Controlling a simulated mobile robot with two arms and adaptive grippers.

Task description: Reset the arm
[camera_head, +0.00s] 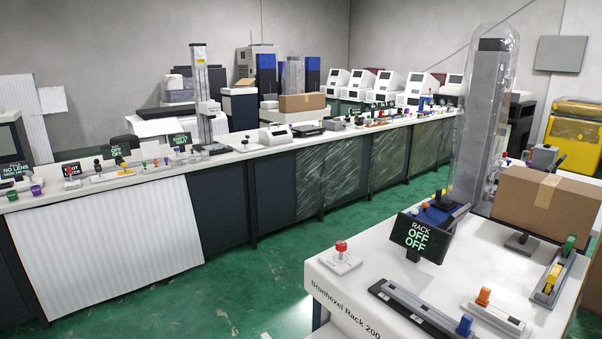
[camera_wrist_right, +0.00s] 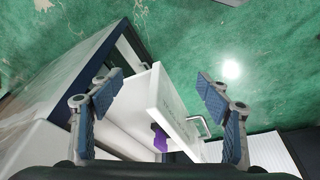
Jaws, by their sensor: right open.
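My right gripper (camera_wrist_right: 161,86) shows in the right wrist view with its two blue-padded fingers spread wide. It is open, and nothing is clasped between the fingers. Beyond the fingers is a white drawer (camera_wrist_right: 168,98) with a metal handle (camera_wrist_right: 199,127), pulled out from a cabinet. A purple object (camera_wrist_right: 160,138) is partly visible inside the drawer. I cannot tell how far the fingers are from the drawer front. Neither of my grippers shows in the head view, and my left gripper is in neither view.
In the head view, a white bench (camera_head: 455,262) at the front right carries a "RACK OFF OFF" display (camera_head: 420,238), a red knob (camera_head: 341,246), slider rails and a cardboard box (camera_head: 545,200). A long counter (camera_head: 225,160) with devices runs behind. Green floor (camera_head: 270,285) between them is clear.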

